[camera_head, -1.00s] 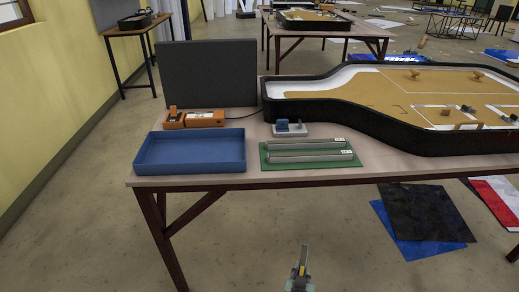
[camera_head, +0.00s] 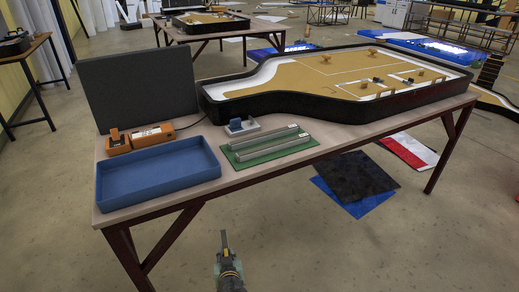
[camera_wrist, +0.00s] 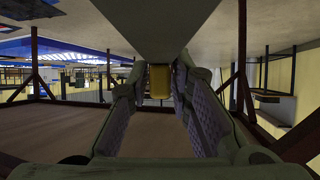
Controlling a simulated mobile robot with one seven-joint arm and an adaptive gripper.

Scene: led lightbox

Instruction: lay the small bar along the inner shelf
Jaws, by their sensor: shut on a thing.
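My gripper (camera_head: 226,250) is low in front of the table, off its front edge and below the top. In the wrist view its two padded fingers (camera_wrist: 160,115) are closed around a small yellow piece (camera_wrist: 160,80), which I take for the small bar. Its full shape is hidden by the fingers. On the table, a green board (camera_head: 243,163) carries two long grey bars (camera_head: 272,148) lying parallel, each with a white label at the right end. I cannot make out which part is the inner shelf.
A blue open tray (camera_head: 160,173) stands left of the green board and looks empty. Behind are an orange device (camera_head: 138,139), a dark upright panel (camera_head: 137,85) and a small grey-blue fixture (camera_head: 242,127). A black-rimmed arena (camera_head: 330,88) fills the right. Floor before the table is clear.

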